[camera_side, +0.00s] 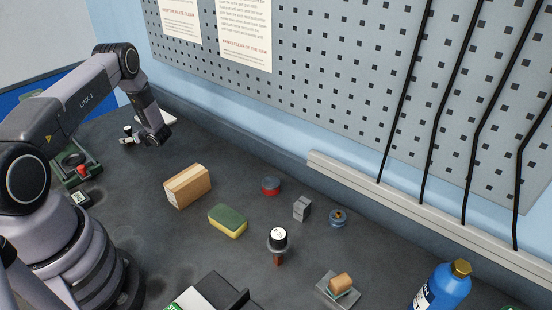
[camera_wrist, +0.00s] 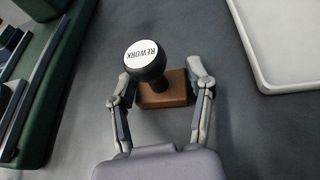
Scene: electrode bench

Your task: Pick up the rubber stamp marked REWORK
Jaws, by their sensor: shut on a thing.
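The rubber stamp marked REWORK (camera_wrist: 148,62) has a black knob with a white label on top and a brown block base. In the wrist view it sits between the two fingers of my gripper (camera_wrist: 161,80), which are closed against the sides of the brown base. In the side view my gripper (camera_side: 131,140) is small at the back left, beside the green device, and the stamp (camera_side: 127,130) shows partly there. I cannot tell whether its base touches the bench. A second stamp with a black and white knob (camera_side: 278,238) stands at the front middle; its label is unreadable.
A green device with a red knob (camera_side: 75,163) stands left of my gripper, a white flat tray (camera_wrist: 290,45) to its right. The pegboard wall (camera_side: 330,70) bounds the back.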

